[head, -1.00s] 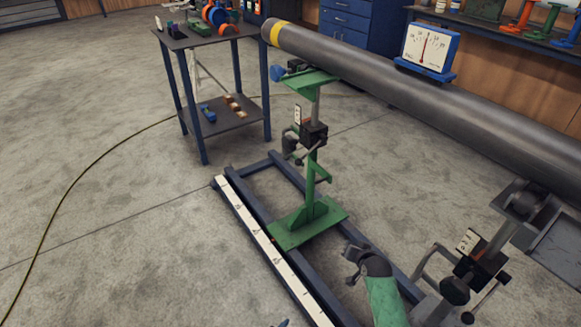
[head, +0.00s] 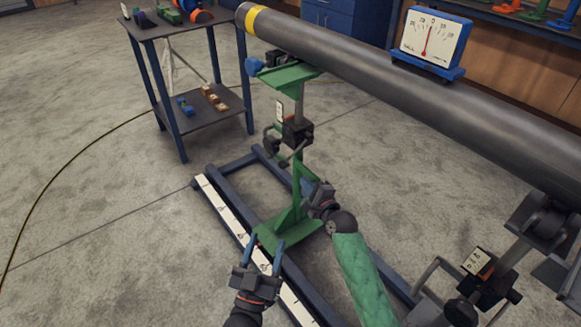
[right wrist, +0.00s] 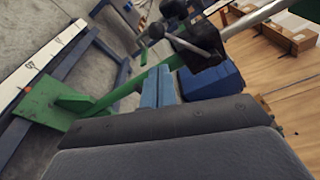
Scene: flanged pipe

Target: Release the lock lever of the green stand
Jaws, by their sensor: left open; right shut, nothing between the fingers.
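The green stand (head: 299,190) stands upright on a rail frame, under the pipe's yellow-banded end. Its black clamp block (head: 297,132) carries the lock lever (head: 292,158), which slants down to a dark knob. In the right wrist view the lever (right wrist: 190,46) ends in a round knob, beyond and above the fingers. My right gripper (head: 308,186) is shut and empty, close beside the green post and below the lever, with a gap to the lever. It also shows in the right wrist view (right wrist: 159,85). My left gripper (head: 263,254) is open and empty, near the stand's foot.
The grey pipe (head: 350,65) runs overhead and carries a dial gauge (head: 432,40). A second stand's clamp (head: 480,263) is at lower right. The rail frame (head: 240,165) and white scale (head: 232,212) lie below. A dark cart (head: 190,35) stands behind left.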

